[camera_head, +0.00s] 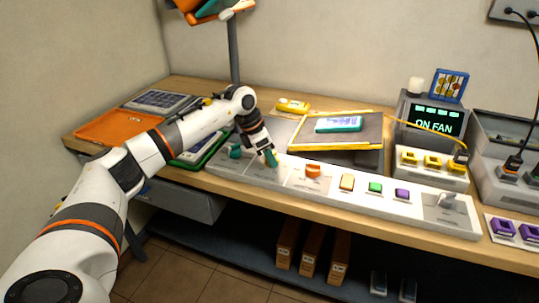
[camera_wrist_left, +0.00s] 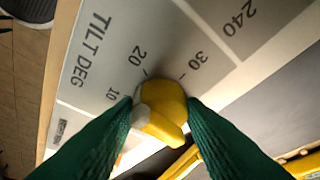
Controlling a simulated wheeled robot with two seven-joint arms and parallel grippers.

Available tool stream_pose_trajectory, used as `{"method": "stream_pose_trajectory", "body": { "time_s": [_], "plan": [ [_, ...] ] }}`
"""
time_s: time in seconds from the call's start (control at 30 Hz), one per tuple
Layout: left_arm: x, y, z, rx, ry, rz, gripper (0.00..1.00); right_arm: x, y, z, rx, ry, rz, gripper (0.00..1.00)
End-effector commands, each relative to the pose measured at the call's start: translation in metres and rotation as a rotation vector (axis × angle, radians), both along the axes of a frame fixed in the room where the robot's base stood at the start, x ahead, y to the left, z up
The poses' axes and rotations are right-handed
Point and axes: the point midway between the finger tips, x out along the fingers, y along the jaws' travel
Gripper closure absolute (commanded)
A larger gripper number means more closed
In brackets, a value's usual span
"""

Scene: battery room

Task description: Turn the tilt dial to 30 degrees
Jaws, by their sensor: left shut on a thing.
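The tilt dial (camera_wrist_left: 160,100) is a yellow knob on a pale panel marked TILT DEG, with 10, 20 and 30 printed around it. A whitish patch shows on its left side, toward the 10. I cannot tell exactly which mark the dial points at. My left gripper (camera_wrist_left: 160,108) has its green fingers shut on the dial, one on each side. In the head view my left gripper (camera_head: 268,160) reaches down to the control strip (camera_head: 420,212) and hides the dial. My right gripper is not in view.
A teal knob (camera_head: 236,152) stands left of my gripper and an orange knob (camera_head: 313,170) right of it. Coloured buttons follow along the strip. A yellow-edged tray (camera_head: 300,146) lies behind. An orange tray (camera_head: 103,127) is at the left.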

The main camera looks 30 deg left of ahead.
Motion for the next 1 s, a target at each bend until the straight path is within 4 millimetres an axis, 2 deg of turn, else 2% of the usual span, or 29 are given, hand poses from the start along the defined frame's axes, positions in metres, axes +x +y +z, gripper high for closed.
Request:
{"method": "stream_pose_trajectory", "body": {
  "time_s": [0.47, 1.0],
  "plan": [
    [0.004, 0.003, 0.0, 0.0, 0.0, -0.451, 0.86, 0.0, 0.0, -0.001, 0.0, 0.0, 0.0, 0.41],
    [0.008, 0.003, -0.001, 0.001, 0.0, -0.962, 0.86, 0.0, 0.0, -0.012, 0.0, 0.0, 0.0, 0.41]
  ]
}}
